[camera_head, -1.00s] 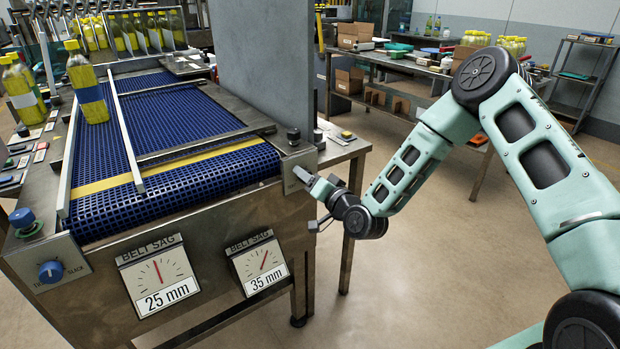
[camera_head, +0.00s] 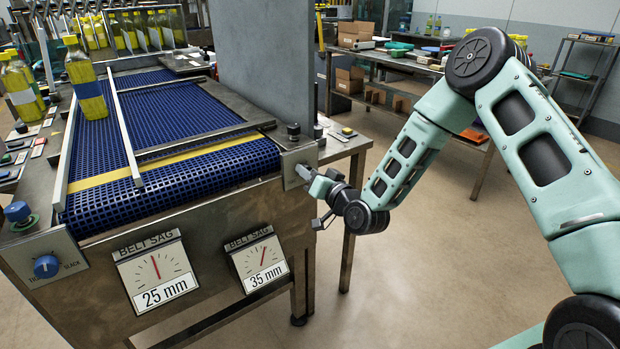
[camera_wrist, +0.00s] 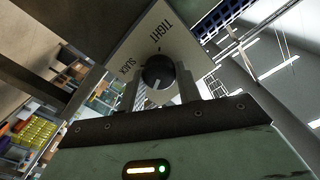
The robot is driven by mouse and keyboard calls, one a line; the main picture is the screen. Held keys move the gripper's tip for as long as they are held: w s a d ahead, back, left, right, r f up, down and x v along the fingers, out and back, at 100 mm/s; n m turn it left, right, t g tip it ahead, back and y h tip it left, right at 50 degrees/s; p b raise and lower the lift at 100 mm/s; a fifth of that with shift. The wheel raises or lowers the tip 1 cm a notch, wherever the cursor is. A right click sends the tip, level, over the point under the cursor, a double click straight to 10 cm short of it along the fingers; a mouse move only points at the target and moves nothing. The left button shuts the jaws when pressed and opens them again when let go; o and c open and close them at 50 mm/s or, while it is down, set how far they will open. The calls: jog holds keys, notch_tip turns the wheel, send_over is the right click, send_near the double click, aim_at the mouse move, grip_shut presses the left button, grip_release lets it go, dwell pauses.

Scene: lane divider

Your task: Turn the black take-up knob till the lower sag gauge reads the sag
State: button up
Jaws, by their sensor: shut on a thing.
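The black take-up knob (camera_wrist: 156,70) sits on a plate marked TIGHT and SLACK in the wrist view, with a pale mark on its face pointing towards the bottom of the picture. My gripper (camera_wrist: 159,88) has one finger on each side of the knob and is shut on it. In the head view my gripper (camera_head: 308,177) is at the plate on the conveyor's right front corner, and the knob is hidden there. Two BELT SAG gauges are on the front: the left gauge (camera_head: 156,271) shows 25 mm, and the right gauge (camera_head: 260,262) shows 35 mm with its needle leaning right.
A blue knob (camera_head: 46,266) is on another TIGHT/SLACK plate at the left front corner. The blue belt (camera_head: 190,120) has a yellow stripe and a metal divider rail (camera_head: 122,125). A grey upright panel (camera_head: 262,65) stands behind.

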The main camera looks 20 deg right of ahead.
jog(key=n+b, duration=0.8)
jog(key=n, duration=0.1)
jog(key=shift+s+a+f, duration=0.1)
jog(key=shift+n, duration=0.3)
jog(key=o, duration=1)
jog(key=p+v, duration=0.9)
jog(key=v, duration=0.8)
jog(key=shift+s+p, duration=0.2)
jog(key=shift+p, duration=0.2)
